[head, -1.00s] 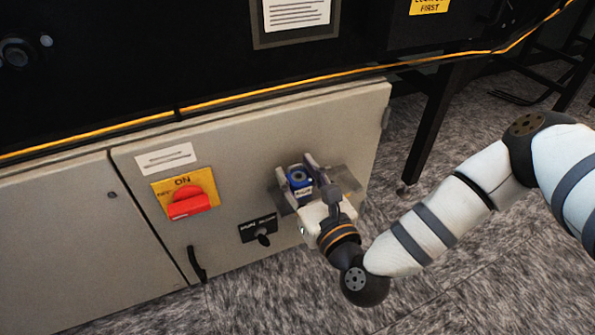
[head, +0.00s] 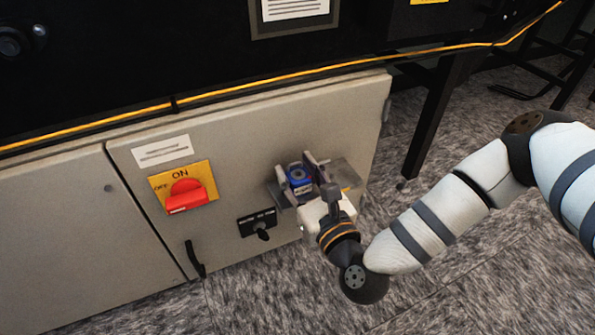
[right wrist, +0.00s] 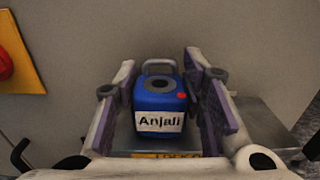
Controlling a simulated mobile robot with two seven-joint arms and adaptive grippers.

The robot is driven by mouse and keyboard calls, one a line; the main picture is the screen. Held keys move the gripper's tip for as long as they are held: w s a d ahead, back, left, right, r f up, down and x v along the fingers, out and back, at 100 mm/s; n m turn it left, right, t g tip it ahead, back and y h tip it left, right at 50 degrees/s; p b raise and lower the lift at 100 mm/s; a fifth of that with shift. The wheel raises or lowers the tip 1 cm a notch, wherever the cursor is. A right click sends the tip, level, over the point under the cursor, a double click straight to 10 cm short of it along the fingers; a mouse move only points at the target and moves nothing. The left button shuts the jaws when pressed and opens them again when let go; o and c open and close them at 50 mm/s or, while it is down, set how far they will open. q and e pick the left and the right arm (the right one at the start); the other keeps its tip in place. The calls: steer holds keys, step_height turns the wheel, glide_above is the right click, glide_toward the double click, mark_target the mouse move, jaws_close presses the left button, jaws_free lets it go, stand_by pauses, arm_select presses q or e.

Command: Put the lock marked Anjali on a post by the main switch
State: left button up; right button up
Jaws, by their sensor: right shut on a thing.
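The blue lock (head: 299,184) has a white label reading Anjali, a grey shackle on top and a red dot, clearest in the right wrist view (right wrist: 160,100). My right gripper (head: 297,170) is shut on it, with the lock upright between the purple finger pads. They are at a grey metal ledge (head: 348,172) on the right of the cabinet door; I cannot tell whether the lock touches it. The main switch (head: 186,196) is a red handle on a yellow ON/OFF plate, left of the gripper. I cannot make out a post beside it. My left gripper is out of view.
A black selector knob (head: 262,232) on a black plate sits between switch and gripper. A black door handle (head: 195,260) sticks out below the switch. A white label (head: 162,151) is above the switch. An orange cable (head: 330,75) runs above the door.

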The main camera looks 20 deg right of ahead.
steer(key=o, duration=1.3)
steer(key=shift+o, duration=0.2)
